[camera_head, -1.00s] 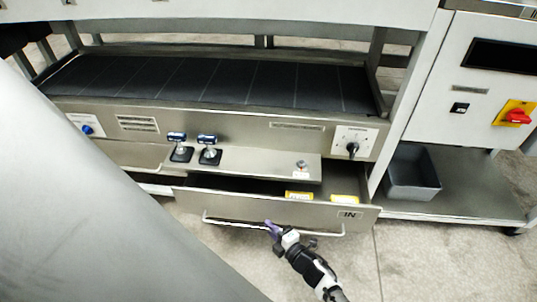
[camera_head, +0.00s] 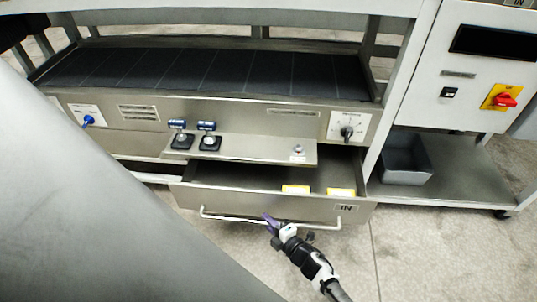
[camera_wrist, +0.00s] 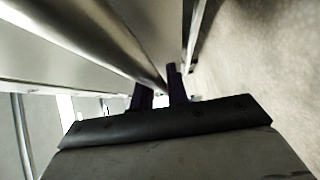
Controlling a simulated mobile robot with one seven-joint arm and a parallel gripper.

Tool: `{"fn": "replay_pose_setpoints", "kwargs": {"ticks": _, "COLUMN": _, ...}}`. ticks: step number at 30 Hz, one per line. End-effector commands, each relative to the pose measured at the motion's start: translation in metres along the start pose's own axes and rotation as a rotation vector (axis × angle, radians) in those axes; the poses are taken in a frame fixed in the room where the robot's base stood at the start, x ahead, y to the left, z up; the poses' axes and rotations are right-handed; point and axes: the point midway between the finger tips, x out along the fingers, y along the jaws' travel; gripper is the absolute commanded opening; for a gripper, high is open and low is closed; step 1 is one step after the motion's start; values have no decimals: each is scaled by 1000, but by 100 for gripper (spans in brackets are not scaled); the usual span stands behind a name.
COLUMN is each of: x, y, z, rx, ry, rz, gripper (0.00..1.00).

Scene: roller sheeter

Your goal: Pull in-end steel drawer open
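The in-end steel drawer (camera_head: 250,203) is the wide brushed-steel drawer labelled IN, low on the machine. It stands partly open, with its dark inside and two yellow labels showing. Its long bar handle (camera_head: 225,217) runs across the front. My gripper (camera_head: 269,221), with purple fingers, is at the middle of this handle. In the wrist view the fingers (camera_wrist: 160,88) sit on either side of a steel bar, which appears to be the handle (camera_wrist: 125,62). The gripper looks shut on it, though the contact itself is partly hidden.
A grey bin (camera_head: 405,163) stands on the low shelf (camera_head: 455,187) at the right, under the control cabinet (camera_head: 475,90). The floor (camera_head: 420,255) in front is clear.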

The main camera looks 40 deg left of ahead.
Motion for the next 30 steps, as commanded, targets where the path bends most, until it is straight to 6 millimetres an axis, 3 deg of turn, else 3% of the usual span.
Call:
{"fn": "replay_pose_setpoints", "kwargs": {"ticks": 4, "x": 0, "y": 0, "z": 0, "rx": 0, "ry": -1, "rz": 0, "gripper": 34}}
{"fn": "replay_pose_setpoints", "kwargs": {"ticks": 12, "x": 0, "y": 0, "z": 0, "rx": 0, "ry": 0, "rz": 0, "gripper": 34}}
{"fn": "replay_pose_setpoints", "kwargs": {"ticks": 17, "x": -12, "y": 0, "z": 0, "rx": -1, "ry": -1, "rz": -1, "gripper": 34}}
{"fn": "replay_pose_setpoints", "kwargs": {"ticks": 30, "x": -104, "y": 0, "z": 1, "rx": 1, "ry": -4, "rz": -2, "gripper": 34}}
